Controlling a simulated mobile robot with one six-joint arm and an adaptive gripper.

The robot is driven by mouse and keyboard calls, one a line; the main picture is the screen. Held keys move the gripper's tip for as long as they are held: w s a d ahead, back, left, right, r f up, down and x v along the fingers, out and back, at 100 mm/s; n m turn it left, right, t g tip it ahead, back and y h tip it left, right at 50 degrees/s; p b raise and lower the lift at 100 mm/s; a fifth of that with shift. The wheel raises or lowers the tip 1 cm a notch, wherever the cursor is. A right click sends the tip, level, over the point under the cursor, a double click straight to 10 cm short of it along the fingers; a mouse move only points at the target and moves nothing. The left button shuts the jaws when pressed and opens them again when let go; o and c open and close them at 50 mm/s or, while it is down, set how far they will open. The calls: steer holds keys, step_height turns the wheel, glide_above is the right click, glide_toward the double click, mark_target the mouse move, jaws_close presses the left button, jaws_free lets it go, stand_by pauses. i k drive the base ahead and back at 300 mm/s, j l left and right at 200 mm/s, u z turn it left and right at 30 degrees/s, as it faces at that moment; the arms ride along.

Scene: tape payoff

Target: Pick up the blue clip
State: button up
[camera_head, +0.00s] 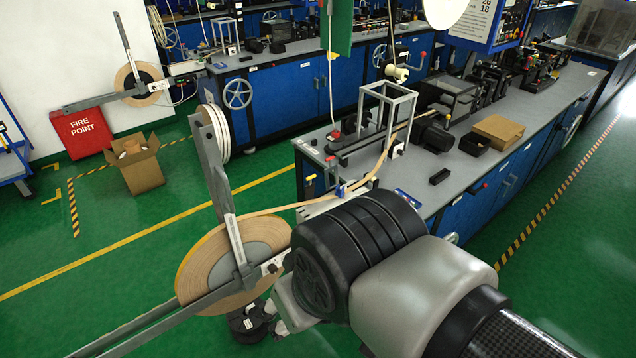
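A small blue clip (341,190) sits at the tan tape, near the left front corner of the workbench. The tape (300,206) runs from the large reel (212,270) up to the bench machine. My arm comes in from the lower right, with its wrist in front of the reel and bench. A black part (248,322) with a white label, which looks like my gripper, shows below the reel's right side. It is well below and left of the clip, apart from it. Its fingers cannot be made out, and nothing held can be seen.
Grey payoff arms (222,185) hold the reel and stick out up and to the lower left. The workbench (455,180) carries a metal frame (388,105), machines and a brown box (498,130). Open green floor (110,270) lies to the left, with a cardboard box (136,165).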

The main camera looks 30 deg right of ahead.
mark_target(339, 192)
steer(key=z, duration=0.65)
steer(key=i+z, duration=0.45)
steer(key=i+j+z, duration=0.1)
steer(key=i+z, duration=0.4)
steer(key=i, duration=0.15)
steer(key=i+j, duration=0.15)
steer(key=i, duration=0.1)
